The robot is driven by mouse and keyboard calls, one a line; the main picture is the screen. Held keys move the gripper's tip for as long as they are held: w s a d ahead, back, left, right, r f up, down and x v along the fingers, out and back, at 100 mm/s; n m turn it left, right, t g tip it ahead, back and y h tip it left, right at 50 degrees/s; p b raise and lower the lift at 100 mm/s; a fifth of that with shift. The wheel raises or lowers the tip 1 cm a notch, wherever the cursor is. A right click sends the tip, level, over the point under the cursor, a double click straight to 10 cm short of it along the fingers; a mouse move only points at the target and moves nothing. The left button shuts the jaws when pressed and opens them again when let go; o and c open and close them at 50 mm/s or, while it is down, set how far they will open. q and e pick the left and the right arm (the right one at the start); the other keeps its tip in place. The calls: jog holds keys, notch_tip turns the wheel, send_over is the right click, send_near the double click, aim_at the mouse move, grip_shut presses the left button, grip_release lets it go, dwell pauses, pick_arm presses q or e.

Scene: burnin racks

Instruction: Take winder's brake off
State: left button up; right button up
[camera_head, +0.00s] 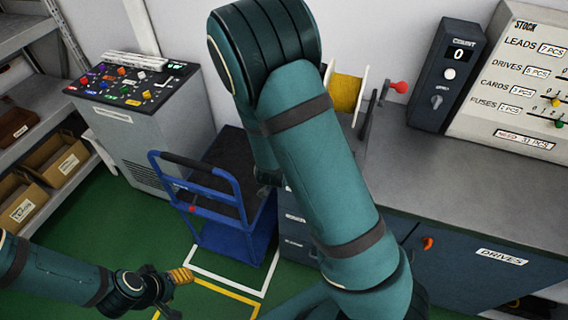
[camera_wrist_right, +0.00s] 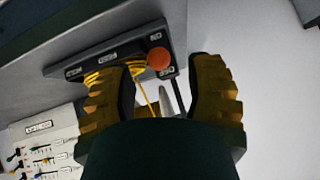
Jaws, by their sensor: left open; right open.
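The winder's yellow spool (camera_head: 345,92) stands on the grey bench, partly hidden by my right arm. A red knob (camera_head: 400,87) sticks out at its right, near a dark upright bracket. In the right wrist view, an orange-red knob (camera_wrist_right: 159,58) shows between the fingertips of my open right gripper (camera_wrist_right: 163,78); contact cannot be told. Behind the left finger is yellow wire (camera_wrist_right: 115,74). My left gripper (camera_head: 174,283) is open and empty, low over the floor, far from the winder.
The bench (camera_head: 440,165) is clear right of the winder. A dark counter box (camera_head: 447,75) reading 0 and a stock board (camera_head: 520,85) stand at its back. A blue cart (camera_head: 225,235) stands left of the bench. A control console (camera_head: 150,130) and shelves with boxes are farther left.

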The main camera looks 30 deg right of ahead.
jog(key=v, duration=0.7)
jog(key=shift+s+r, duration=0.2)
jog(key=shift+r, duration=0.05)
jog(key=shift+a+f, duration=0.1)
jog(key=shift+a, duration=0.05)
